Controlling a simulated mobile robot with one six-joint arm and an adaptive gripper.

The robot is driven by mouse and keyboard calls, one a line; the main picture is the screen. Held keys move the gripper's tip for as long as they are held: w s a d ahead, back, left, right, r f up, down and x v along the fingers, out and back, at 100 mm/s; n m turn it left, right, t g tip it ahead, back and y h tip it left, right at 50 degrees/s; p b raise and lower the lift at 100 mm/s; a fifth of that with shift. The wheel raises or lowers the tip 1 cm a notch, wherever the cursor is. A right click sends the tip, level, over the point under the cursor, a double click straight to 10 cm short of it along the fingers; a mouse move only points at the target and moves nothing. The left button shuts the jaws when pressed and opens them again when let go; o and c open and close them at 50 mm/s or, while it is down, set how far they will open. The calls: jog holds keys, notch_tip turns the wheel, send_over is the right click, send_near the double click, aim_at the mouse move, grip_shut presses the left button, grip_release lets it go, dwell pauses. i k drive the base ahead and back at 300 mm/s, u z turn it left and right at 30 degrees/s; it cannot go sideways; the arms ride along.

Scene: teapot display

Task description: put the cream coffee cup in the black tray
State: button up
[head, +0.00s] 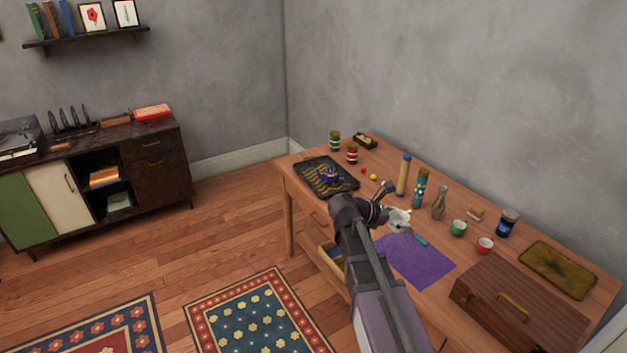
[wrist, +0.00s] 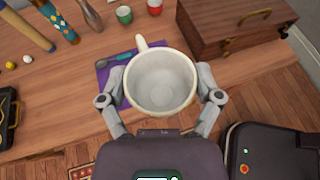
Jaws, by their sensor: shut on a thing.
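The cream coffee cup (wrist: 160,82) is large in the wrist view, open top facing the camera, its inside empty and its handle pointing up. My gripper (wrist: 162,88) is shut on the cup, with one finger on each side. In the head view the cup (head: 400,216) shows as a pale shape partly hidden by my gripper (head: 384,212), above the table near the purple mat. The black tray (head: 311,180) lies on the far left end of the table, with gold patterning and a small purple thing on it.
A purple mat (head: 415,260) lies below the cup. A wooden case (head: 520,305), a green cup (head: 458,228), a red cup (head: 485,245), a vase (head: 439,205) and tall tubes stand to the right and behind. Striped jars (head: 334,141) and small balls are near the tray.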

aim_at(324, 165)
jog(key=u, duration=1.85)
jog(key=i, duration=2.2)
